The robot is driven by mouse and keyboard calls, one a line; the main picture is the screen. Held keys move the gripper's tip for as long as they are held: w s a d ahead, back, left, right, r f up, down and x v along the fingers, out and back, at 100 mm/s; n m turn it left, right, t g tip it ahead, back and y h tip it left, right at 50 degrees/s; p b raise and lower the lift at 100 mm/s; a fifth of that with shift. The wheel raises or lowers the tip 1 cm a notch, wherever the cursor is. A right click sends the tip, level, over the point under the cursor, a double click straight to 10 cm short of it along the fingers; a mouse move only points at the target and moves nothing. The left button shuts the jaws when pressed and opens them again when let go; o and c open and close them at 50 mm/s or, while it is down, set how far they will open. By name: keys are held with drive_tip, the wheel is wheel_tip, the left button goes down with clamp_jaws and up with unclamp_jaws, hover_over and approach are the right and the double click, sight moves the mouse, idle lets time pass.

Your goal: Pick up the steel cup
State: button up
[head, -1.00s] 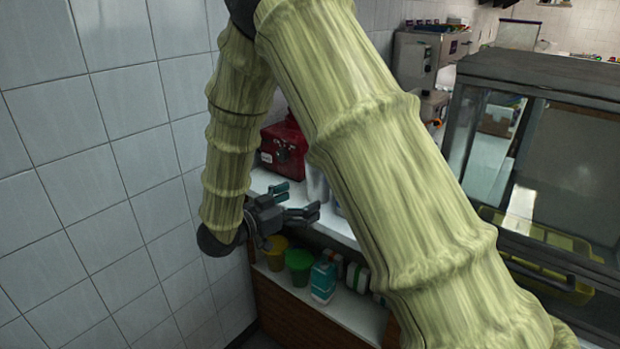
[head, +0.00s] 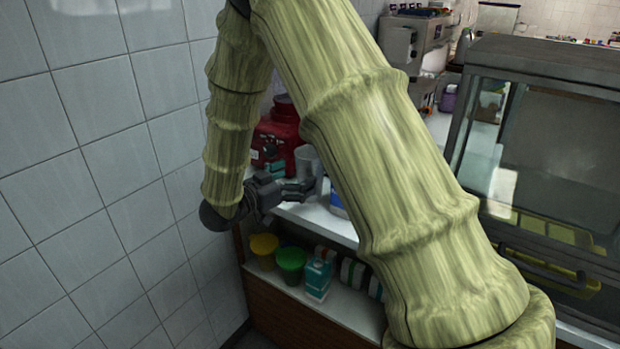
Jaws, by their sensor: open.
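The steel cup (head: 309,164) stands upright on the white upper shelf, just right of the red machine. My arm hides part of its right side. My gripper (head: 291,179) is open and empty, in front of and slightly left of the cup. Its fingers point right and toward the shelf. One finger overlaps the lower part of the cup in the picture; I cannot tell whether they touch.
The red machine (head: 281,137) stands behind my gripper. A blue and white container (head: 337,203) is right of the cup. Below, the lower shelf (head: 340,308) holds a yellow cup (head: 264,250), a green cup (head: 291,264) and cartons (head: 318,278). A tiled wall (head: 90,190) is close on the left.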

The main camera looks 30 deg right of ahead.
sight(311, 170)
drive_tip(key=x, duration=0.5)
drive_tip(key=shift+s+d+r, duration=0.1)
drive_tip(key=shift+s, duration=0.15)
drive_tip(key=c, duration=1.3)
drive_tip(key=shift+r, duration=0.1)
drive_tip(key=shift+c, duration=0.8)
drive_tip(key=shift+r, duration=0.1)
